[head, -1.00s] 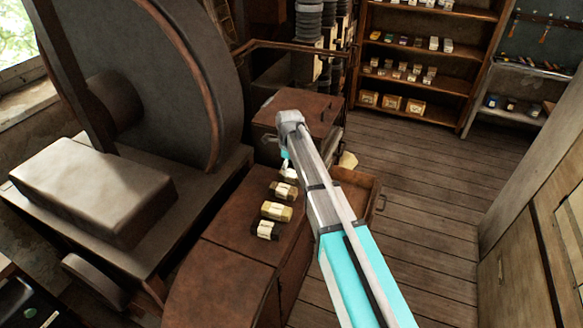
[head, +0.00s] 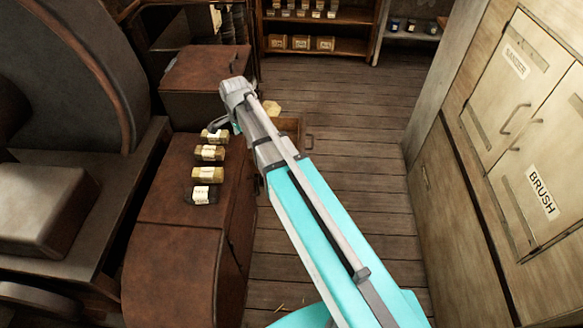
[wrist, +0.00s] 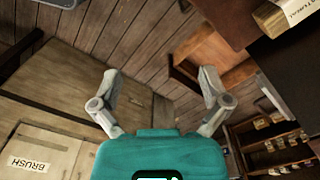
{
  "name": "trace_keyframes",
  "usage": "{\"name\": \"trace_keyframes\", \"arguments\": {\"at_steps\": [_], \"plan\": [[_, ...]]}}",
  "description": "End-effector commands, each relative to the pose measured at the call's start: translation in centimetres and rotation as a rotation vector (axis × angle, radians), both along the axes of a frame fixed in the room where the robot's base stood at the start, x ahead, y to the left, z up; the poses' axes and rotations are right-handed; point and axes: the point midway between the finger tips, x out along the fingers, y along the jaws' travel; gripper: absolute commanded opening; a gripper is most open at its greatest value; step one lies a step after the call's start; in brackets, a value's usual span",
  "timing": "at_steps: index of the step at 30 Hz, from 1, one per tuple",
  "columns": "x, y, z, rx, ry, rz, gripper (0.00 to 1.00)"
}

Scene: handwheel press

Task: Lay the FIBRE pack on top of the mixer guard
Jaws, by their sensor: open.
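Several small labelled packs stand in a row on the brown cabinet top (head: 172,188) in the head view. They are a far pack (head: 214,136), a second pack (head: 209,153), a third pack (head: 207,175) and a dark near pack (head: 201,195). Their labels are too small to read, so I cannot tell which is FIBRE. One pack (wrist: 283,14) with a partly cut-off label shows in the wrist view's top right corner. I cannot tell for certain which part is the mixer guard. My gripper (wrist: 159,75) is open and empty, with floor and a cabinet beyond its fingers.
A rusty brown box (head: 205,68) stands beyond the packs. An open drawer (head: 288,127) juts out beside the cabinet. A big wheel housing (head: 55,70) and a pale block (head: 45,210) are at the left. A BRUSH cupboard (head: 535,150) is at the right; plank floor (head: 350,125) lies between.

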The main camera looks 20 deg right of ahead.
Motion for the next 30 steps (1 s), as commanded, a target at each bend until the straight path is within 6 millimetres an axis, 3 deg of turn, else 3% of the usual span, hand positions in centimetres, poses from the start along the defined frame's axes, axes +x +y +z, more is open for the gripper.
{"name": "trace_keyframes", "arguments": {"at_steps": [1,9,21,30], "plan": [[-1.5,-1.0,0.0,0.000,0.000,0.060,0.96],[-6.5,-5.2,0.0,0.000,0.000,0.428,0.96],[-14.0,-10.0,0.0,0.000,0.001,0.961,0.96],[-16.5,-11.5,0.0,0.000,0.002,1.167,0.96]]}}
